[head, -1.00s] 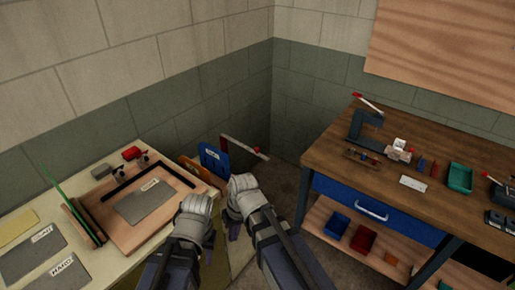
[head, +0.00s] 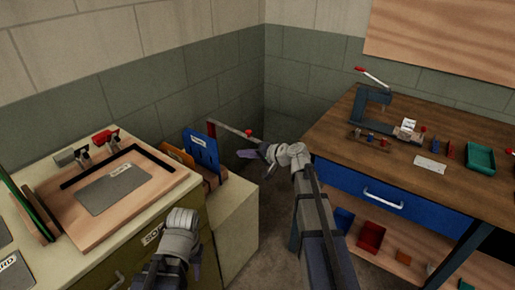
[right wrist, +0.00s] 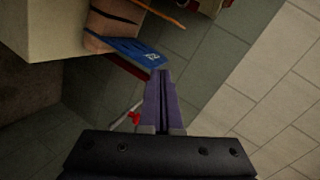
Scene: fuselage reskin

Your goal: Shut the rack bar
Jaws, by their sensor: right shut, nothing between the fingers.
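The rack bar (head: 228,127) is a thin pale bar with a red knob near its far end. It sticks out to the right from a red upright beside the blue panel (head: 201,152) in the rack. My right gripper (head: 257,153) is shut and empty, a little to the right of and below the bar. In the right wrist view the purple fingers (right wrist: 161,95) lie together, and the bar's red knob (right wrist: 134,117) shows just left of them, with no clear contact. My left gripper (head: 172,232) is low over the cabinet front; its fingers are hidden.
The rack stands on a low cream cabinet (head: 236,215) with an orange panel (head: 176,154) beside the blue one. A wooden board with clamps (head: 110,190) lies on the left counter. A wooden workbench (head: 440,130) stands at right. Floor shows between them.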

